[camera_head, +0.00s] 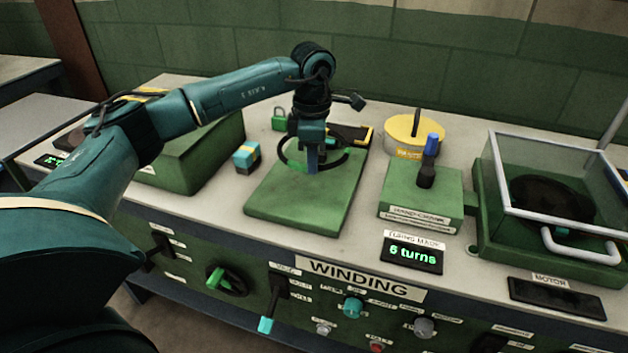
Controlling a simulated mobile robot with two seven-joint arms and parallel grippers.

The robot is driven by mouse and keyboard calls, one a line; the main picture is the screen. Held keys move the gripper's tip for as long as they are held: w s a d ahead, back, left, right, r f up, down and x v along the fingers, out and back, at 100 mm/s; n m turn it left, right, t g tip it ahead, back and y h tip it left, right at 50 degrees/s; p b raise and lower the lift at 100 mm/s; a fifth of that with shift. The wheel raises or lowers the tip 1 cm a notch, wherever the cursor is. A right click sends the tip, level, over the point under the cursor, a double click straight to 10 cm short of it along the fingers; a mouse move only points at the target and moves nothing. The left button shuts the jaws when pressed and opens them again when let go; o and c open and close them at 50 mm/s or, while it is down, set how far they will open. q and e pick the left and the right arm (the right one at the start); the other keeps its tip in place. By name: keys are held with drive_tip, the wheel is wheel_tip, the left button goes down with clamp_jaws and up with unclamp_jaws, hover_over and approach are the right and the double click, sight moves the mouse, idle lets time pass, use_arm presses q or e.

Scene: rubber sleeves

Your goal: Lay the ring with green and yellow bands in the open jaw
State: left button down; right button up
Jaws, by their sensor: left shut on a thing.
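My left gripper (312,168) points down over the green plate (295,205) on the bench. It is shut on a dark ring (335,164) that shows as an arc on both sides of the fingers. A green patch shows on the ring's left side; I cannot make out a yellow band on it. Behind it is a black and yellow piece (352,134), partly hidden by the gripper; I cannot tell whether this is the open jaw. Whether the ring touches the plate is unclear. My right gripper is not in view.
A small blue and black block (247,157) and a green padlock (285,118) are close by. To the right are a yellow round drum (412,132), a hand-crank box (423,192) with a blue-topped handle, and a clear-covered motor box (550,195). The plate's front is clear.

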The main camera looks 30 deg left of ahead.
sight(313, 194)
use_arm(q)
wheel_tip(313, 194, down, 6)
drive_tip(key=shift+r, duration=0.1)
idle(0.4)
drive_tip(key=shift+f, duration=0.25)
drive_tip(key=c, duration=1.5)
unclamp_jaws()
drive_tip(key=shift+r, duration=0.1)
